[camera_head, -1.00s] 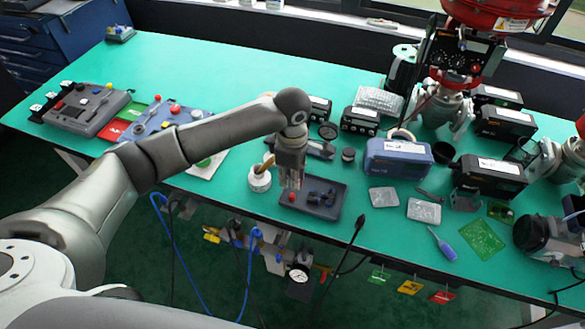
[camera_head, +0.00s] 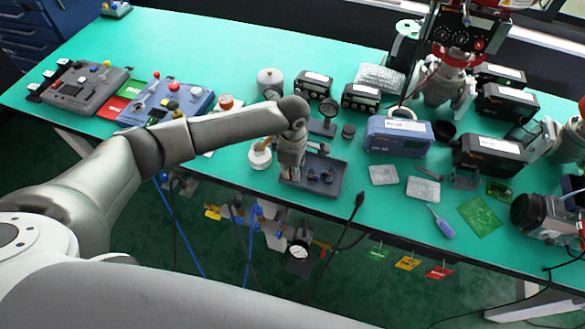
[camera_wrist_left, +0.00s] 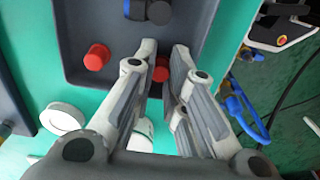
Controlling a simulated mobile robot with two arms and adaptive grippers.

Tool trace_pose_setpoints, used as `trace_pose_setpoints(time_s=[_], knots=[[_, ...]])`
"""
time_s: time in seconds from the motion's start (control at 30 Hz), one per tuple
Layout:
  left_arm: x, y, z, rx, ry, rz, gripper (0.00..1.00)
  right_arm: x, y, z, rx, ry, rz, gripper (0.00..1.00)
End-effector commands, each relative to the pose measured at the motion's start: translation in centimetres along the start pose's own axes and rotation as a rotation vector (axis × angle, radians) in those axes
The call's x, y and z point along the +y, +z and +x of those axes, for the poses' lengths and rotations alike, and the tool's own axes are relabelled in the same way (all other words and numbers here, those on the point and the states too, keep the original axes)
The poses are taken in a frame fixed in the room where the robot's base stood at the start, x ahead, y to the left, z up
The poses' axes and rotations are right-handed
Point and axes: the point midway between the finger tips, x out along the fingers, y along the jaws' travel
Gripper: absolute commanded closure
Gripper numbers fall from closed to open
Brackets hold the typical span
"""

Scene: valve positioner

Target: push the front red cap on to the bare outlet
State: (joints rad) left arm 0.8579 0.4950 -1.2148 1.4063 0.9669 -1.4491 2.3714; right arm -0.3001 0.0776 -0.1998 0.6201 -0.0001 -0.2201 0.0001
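My left gripper (camera_head: 290,178) is down at the left end of a dark tray (camera_head: 338,190) on the green bench. In the left wrist view its fingers (camera_wrist_left: 164,50) are close together, with a red cap (camera_wrist_left: 161,69) between them near the tips. The fingers cover the cap's sides and appear to touch it. A second red cap (camera_wrist_left: 97,57) stands in the tray beside the fingers. Dark and blue parts (camera_wrist_left: 150,10) lie farther in. In the head view the gripper hides the red caps. I cannot make out the bare outlet. My right gripper is not in view.
A white round pot (camera_head: 260,156) stands close left of the gripper. Pipework with a gauge (camera_head: 299,250) and blue hoses hangs below the bench's front edge. Metal plates (camera_head: 383,175) and a blue case (camera_head: 398,137) lie to the right.

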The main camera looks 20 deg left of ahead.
Motion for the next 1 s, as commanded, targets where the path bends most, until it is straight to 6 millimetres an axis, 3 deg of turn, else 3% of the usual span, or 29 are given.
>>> trace_pose_setpoints(time_s=[0.17, 0.2, 0.3, 1.0], knots=[[0.00, 0.00, -0.01, 0.000, 0.000, 0.000, 1.00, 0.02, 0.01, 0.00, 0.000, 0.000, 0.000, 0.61], [0.00, 0.00, -0.01, 0.000, 0.000, 0.000, 0.90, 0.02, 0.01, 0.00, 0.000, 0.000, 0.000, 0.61], [0.00, -0.01, -0.02, 0.000, 0.000, 0.000, 1.00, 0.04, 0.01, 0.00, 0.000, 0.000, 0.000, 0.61], [0.00, 0.00, -0.45, 0.000, 0.000, 0.000, 1.00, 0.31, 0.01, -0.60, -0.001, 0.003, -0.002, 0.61]])
